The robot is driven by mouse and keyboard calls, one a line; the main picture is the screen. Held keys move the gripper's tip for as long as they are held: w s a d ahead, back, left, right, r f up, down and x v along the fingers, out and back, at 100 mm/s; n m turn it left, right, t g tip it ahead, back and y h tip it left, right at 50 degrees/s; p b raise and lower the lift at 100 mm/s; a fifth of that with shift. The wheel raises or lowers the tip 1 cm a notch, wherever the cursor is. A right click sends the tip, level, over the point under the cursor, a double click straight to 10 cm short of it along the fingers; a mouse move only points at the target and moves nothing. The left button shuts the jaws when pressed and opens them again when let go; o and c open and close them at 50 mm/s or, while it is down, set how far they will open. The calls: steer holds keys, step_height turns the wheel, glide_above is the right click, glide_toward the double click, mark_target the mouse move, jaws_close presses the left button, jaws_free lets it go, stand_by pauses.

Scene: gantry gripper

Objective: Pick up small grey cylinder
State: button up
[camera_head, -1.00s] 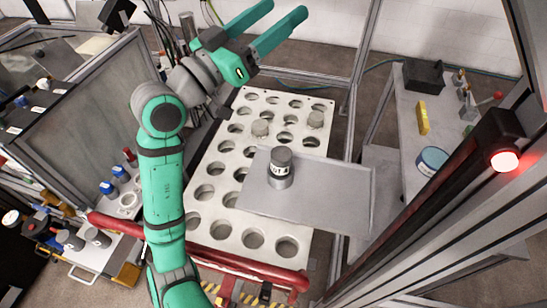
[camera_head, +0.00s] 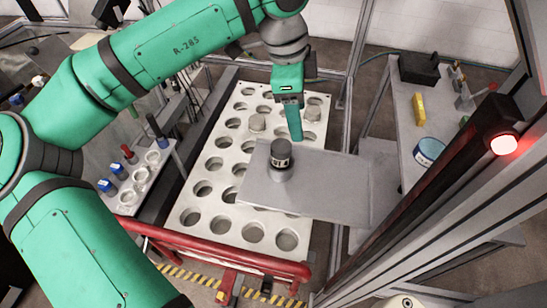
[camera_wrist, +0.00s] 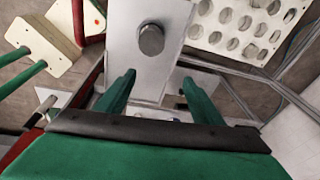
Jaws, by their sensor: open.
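A small grey cylinder (camera_head: 280,160) with a dark upper part and a pale label stands upright on a flat grey plate (camera_head: 330,190) in the head view. In the wrist view the cylinder (camera_wrist: 151,39) shows beyond my fingertips, roughly in line with the gap between them. My gripper (camera_head: 294,125) points down behind the cylinder in the head view, apart from it. In the wrist view my gripper (camera_wrist: 158,80) is open and nothing is between its green fingers. One finger hides the other in the head view.
The plate lies over a white rack (camera_head: 215,165) with many round holes. A red rail (camera_head: 215,255) runs along the front. A side table (camera_head: 425,110) stands right.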

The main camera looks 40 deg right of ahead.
mark_target(281, 145)
steer(key=a+y, duration=0.2)
steer(key=a, duration=0.1)
steer(key=shift+w+a+f, duration=0.15)
steer(key=shift+w+a, duration=0.1)
steer(key=shift+w, duration=0.15)
steer(key=shift+a+f, duration=0.1)
steer(key=shift+f, duration=0.3)
steer(key=f, duration=1)
steer(key=shift+w+d, duration=0.1)
steer(key=shift+d, duration=0.2)
steer(key=shift+c, duration=0.6)
steer(key=shift+r, duration=0.1)
steer(key=c, duration=1.4)
steer(key=shift+r, duration=0.1)
step_height(281, 145, up, 10)
steer(key=shift+f, duration=0.1)
